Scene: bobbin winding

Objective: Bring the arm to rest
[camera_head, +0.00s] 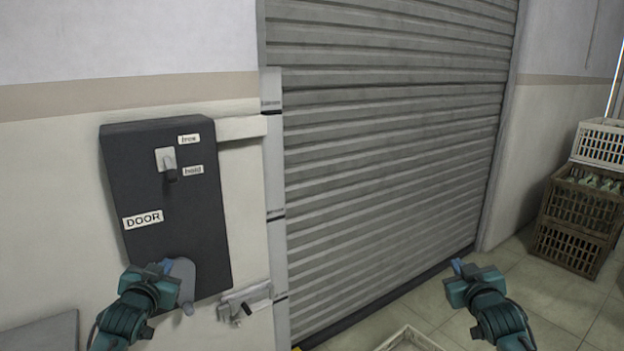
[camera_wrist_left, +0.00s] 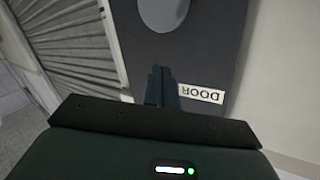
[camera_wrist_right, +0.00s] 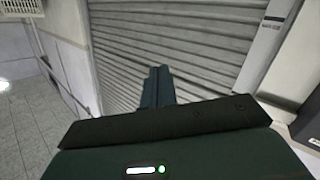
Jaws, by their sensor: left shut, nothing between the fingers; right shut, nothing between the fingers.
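My left gripper (camera_head: 166,266) is shut and empty, in front of the lower part of the dark door control box (camera_head: 165,230). Its closed fingers (camera_wrist_left: 162,86) also show in the left wrist view, with the DOOR label (camera_wrist_left: 201,93) beside them. I cannot tell whether they touch the box. The grey rounded crank or handle (camera_head: 183,280) on the box is partly behind that gripper. My right gripper (camera_head: 457,264) is shut and empty, in front of the lower right of the roller shutter (camera_head: 390,130). Its closed fingers (camera_wrist_right: 158,86) show in the right wrist view, clear of objects.
The box has a small lever switch (camera_head: 168,165) with two labels. A metal latch (camera_head: 245,302) is on the wall beside the box. A pale crate (camera_head: 408,338) stands on the floor at bottom centre. Stacked crates (camera_head: 580,215) stand at right. Floor between is open.

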